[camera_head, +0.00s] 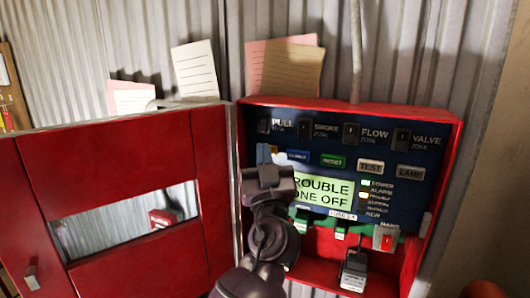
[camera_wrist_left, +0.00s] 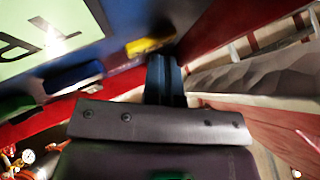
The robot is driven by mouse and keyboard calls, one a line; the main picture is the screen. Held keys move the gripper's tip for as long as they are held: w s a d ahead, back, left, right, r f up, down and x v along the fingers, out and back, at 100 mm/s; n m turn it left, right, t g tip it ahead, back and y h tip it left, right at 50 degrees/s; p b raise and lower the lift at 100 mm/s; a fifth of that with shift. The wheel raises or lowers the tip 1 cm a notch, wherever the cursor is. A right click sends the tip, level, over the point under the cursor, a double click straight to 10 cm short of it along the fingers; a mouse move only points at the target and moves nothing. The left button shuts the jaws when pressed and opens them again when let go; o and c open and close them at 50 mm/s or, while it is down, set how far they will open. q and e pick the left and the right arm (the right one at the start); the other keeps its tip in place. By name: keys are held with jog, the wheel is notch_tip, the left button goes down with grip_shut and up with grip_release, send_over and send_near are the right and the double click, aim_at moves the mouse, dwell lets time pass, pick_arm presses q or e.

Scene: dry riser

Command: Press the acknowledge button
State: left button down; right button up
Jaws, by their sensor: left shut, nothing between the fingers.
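The yellow button (camera_wrist_left: 146,45), likely the acknowledge button, is on the blue control panel (camera_head: 395,138) inside the open red cabinet; its label is not readable. In the head view, my left gripper (camera_head: 265,163) covers most of it. In the left wrist view, the shut fingers (camera_wrist_left: 164,60) are empty, and their tips are at the yellow button's right end. I cannot tell whether they touch it. The blue button (camera_head: 292,155) is beside it, then the green reset button (camera_head: 333,161).
The red cabinet door (camera_head: 110,160) with a window stands open on the left. The test (camera_head: 370,166) and lamp (camera_head: 410,172) buttons are farther right. A lit display (camera_head: 325,192) is below the row. A handset (camera_head: 354,270) is at the lower right.

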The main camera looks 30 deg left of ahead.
pick_arm(q)
jog(key=shift+s, duration=0.1)
jog(key=s+b, duration=0.1)
jog(key=s, duration=0.5)
jog(key=shift+s+d, duration=0.15)
jog(key=shift+s, duration=0.15)
pick_arm(e)
jog(key=shift+w+f, duration=0.25)
jog(key=shift+w, duration=0.1)
dwell(0.6)
jog(key=shift+s, duration=0.1)
jog(key=shift+s+f, duration=0.35)
jog(key=shift+s, duration=0.05)
jog(key=shift+w+r, duration=0.1)
jog(key=shift+w, duration=0.05)
